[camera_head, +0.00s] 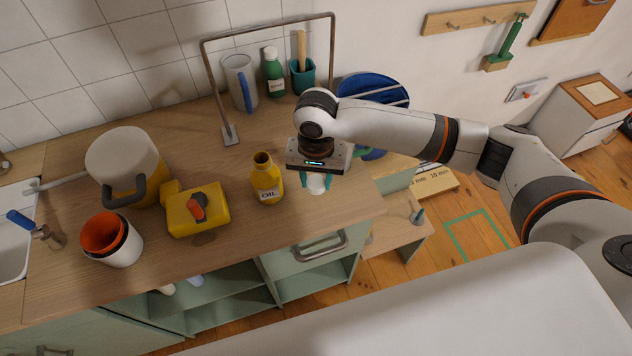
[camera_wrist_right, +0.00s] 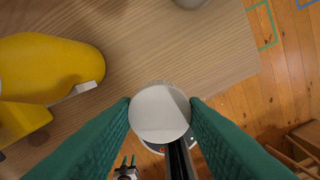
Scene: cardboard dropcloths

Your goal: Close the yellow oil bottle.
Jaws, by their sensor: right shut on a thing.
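The yellow oil bottle (camera_head: 267,186) stands upright on the wooden counter, its dark mouth uncovered and a white OIL label on its front. Part of it shows at the upper left of the right wrist view (camera_wrist_right: 45,65). My right gripper (camera_head: 316,180) is just right of the bottle, pointing down, apart from it. Its green fingers are shut on a round white cap (camera_wrist_right: 159,113), which also shows below the gripper in the head view (camera_head: 317,186). The fingers hide the cap's sides.
A yellow box (camera_head: 186,218) with a red-and-black knob stands left of the bottle. A grey-and-yellow jug (camera_head: 124,160) and nested orange and white cups (camera_head: 118,246) are farther left. A metal frame (camera_head: 268,31) stands behind. The counter's front edge is close to my right gripper.

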